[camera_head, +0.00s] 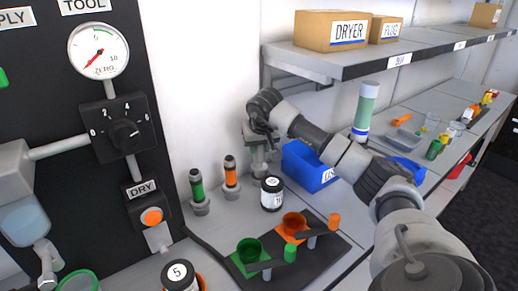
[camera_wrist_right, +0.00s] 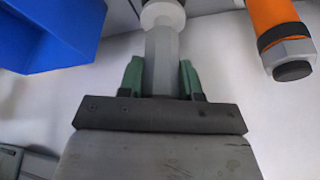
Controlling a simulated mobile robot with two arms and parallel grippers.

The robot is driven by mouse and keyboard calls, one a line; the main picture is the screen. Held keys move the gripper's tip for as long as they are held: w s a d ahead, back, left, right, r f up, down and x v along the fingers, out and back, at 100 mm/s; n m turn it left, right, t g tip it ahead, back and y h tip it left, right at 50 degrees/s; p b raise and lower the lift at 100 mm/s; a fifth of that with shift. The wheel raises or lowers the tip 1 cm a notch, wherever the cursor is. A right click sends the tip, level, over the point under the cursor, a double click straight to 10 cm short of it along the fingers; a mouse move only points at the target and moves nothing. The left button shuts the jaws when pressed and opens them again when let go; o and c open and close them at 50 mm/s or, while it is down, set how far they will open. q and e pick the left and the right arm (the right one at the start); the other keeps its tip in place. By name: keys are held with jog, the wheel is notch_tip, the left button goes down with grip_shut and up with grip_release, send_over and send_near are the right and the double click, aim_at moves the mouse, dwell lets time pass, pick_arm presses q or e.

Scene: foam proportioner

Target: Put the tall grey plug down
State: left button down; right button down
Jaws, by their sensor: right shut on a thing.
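My right gripper (camera_head: 258,146) is shut on the tall grey plug, above the bench near the white wall. In the right wrist view the plug (camera_wrist_right: 162,55) is a plain grey shaft between the two green fingers (camera_wrist_right: 161,80), with a wider pale round part beyond. In the head view the plug's lower end is partly hidden behind a black-lidded jar, and I cannot tell whether it touches the bench. A green plug (camera_head: 197,188) and an orange plug (camera_head: 231,174) stand upright to its left. The orange plug also shows in the right wrist view (camera_wrist_right: 268,22). My left gripper is not in view.
The black-lidded jar (camera_head: 272,194) stands just in front of the plug. A blue bin (camera_head: 304,168) is close on the right. A black mat (camera_head: 325,262) holds green and orange cups. A shelf (camera_head: 375,62) with boxes hangs above. A control panel (camera_head: 80,130) stands left.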

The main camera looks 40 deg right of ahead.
jog(key=shift+f, duration=0.4)
jog(key=shift+f, duration=0.25)
jog(key=c, duration=0.8)
grip_release()
jog(key=shift+o, duration=0.2)
jog(key=shift+r, duration=0.15)
jog(key=shift+r, duration=0.3)
jog(key=v, duration=1.1)
jog(key=shift+s+r, duration=0.2)
jog(key=shift+r, duration=0.05)
